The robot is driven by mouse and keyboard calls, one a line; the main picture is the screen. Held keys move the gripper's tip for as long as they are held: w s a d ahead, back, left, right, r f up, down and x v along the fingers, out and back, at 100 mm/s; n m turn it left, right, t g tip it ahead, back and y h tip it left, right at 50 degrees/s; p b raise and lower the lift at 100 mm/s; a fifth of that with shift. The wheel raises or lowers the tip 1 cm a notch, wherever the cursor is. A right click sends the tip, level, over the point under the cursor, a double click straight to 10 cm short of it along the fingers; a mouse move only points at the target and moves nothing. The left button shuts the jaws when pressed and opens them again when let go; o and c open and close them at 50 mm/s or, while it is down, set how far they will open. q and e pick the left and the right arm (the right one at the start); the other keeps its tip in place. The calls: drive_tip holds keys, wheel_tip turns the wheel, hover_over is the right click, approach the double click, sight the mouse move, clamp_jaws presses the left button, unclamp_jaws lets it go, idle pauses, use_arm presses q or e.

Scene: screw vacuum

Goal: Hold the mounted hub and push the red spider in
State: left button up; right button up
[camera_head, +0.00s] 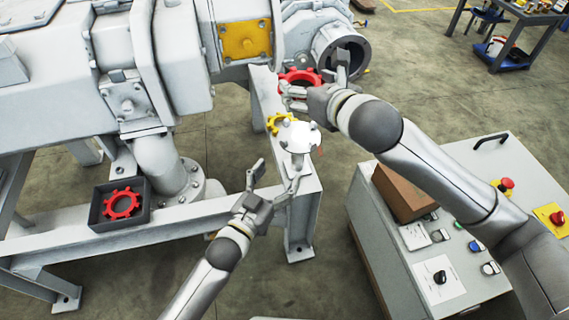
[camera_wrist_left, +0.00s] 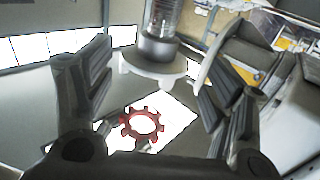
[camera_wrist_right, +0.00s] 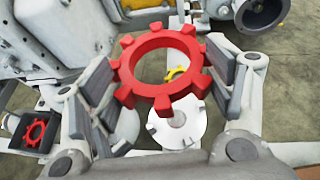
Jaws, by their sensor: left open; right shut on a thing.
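The mounted hub (camera_head: 299,137) is a white disc on a shaft at the end of the frame. A yellow spider (camera_head: 280,122) is beside it in the head view. My left gripper (camera_head: 276,174) is open just below the hub; in the left wrist view the hub (camera_wrist_left: 150,68) appears between the spread fingers, without a visible grip. My right gripper (camera_head: 314,84) is shut on a red toothed spider (camera_head: 299,76), held above the hub in the picture. In the right wrist view the spider (camera_wrist_right: 164,72) is between the fingers, with the hub (camera_wrist_right: 178,126) beyond it.
Another red spider (camera_head: 122,204) lies in a black tray (camera_head: 97,208) on the frame at left. Large pale machinery (camera_head: 80,85) fills the upper left. A control cabinet (camera_head: 440,250) with buttons and a brown box (camera_head: 403,193) stands at right, under my right arm.

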sight(298, 147)
use_arm(q)
drive_tip(key=x, duration=1.1)
drive_tip(key=shift+w+d, duration=0.1)
drive_tip(key=shift+w, duration=0.05)
drive_tip(key=shift+c, duration=0.3)
clamp_jaws()
use_arm(e)
drive_tip(key=shift+m+h, duration=0.5)
drive_tip(key=shift+h, duration=0.1)
wheel_tip(298, 147, down, 8)
drive_tip(key=shift+a+r, duration=0.1)
